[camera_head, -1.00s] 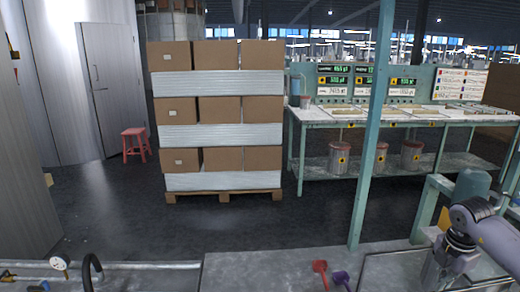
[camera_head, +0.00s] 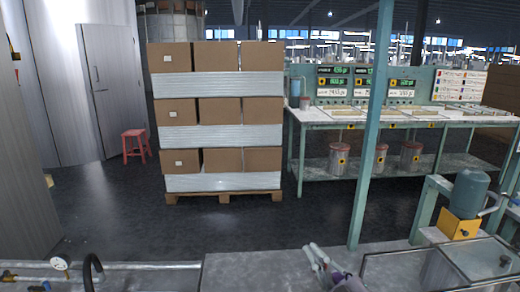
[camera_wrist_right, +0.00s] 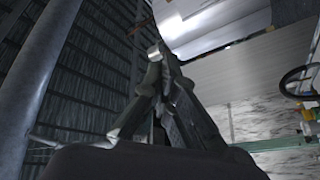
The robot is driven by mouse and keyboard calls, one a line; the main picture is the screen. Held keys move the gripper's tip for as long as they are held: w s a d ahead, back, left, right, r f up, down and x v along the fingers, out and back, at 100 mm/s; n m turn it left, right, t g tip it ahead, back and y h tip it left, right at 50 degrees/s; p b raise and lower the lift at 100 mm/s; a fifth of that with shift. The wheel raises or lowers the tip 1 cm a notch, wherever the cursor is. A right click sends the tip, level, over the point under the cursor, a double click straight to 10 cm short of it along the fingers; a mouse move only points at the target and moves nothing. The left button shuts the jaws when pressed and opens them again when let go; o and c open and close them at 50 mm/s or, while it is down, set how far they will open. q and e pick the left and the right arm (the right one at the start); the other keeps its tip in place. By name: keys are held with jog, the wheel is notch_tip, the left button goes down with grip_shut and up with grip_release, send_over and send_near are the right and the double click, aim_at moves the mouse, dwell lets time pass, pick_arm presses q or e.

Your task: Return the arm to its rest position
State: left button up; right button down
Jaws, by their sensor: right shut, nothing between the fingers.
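In the right wrist view the fingers of this gripper (camera_wrist_right: 156,52) come together at the tip, shut with nothing held. The small red-handled and purple-handled items on the bench are hidden or mostly hidden behind this gripper. My left gripper does not show.
A framed glass panel (camera_head: 400,255) and a green motor on a yellow block (camera_head: 458,226) are at the right. A teal post (camera_head: 368,140) rises behind the bench. A pressure gauge (camera_head: 60,262) is at the left. The bench's left-middle top is clear.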

jog(key=s+d+f+m+g+h, duration=0.3)
jog(key=s+d+f+m+h, duration=0.25)
jog(key=f, duration=0.25)
jog(key=s+d+f+m+g+h, duration=0.3)
jog(key=s+d+f+m+h, duration=0.25)
jog(key=f+m, duration=0.2)
jog(key=s+a+f+g, duration=0.1)
jog(key=s+f+g, duration=0.2)
jog(key=s, duration=0.4)
jog(key=s+a+f+g+y, duration=0.1)
jog(key=s+f+g, duration=0.25)
jog(key=s, duration=0.25)
jog(key=s+a+f+g, duration=0.1)
jog(key=s+f+g, duration=0.2)
jog(key=s, duration=0.4)
notch_tip(320, 180, down, 28)
jog(key=s+r, duration=0.1)
jog(key=s, duration=0.1)
jog(key=s+d+f+n+g, duration=0.1)
jog(key=s+d+f+g, duration=0.1)
jog(key=s+f, duration=1.4)
jog(key=shift+d, duration=0.55)
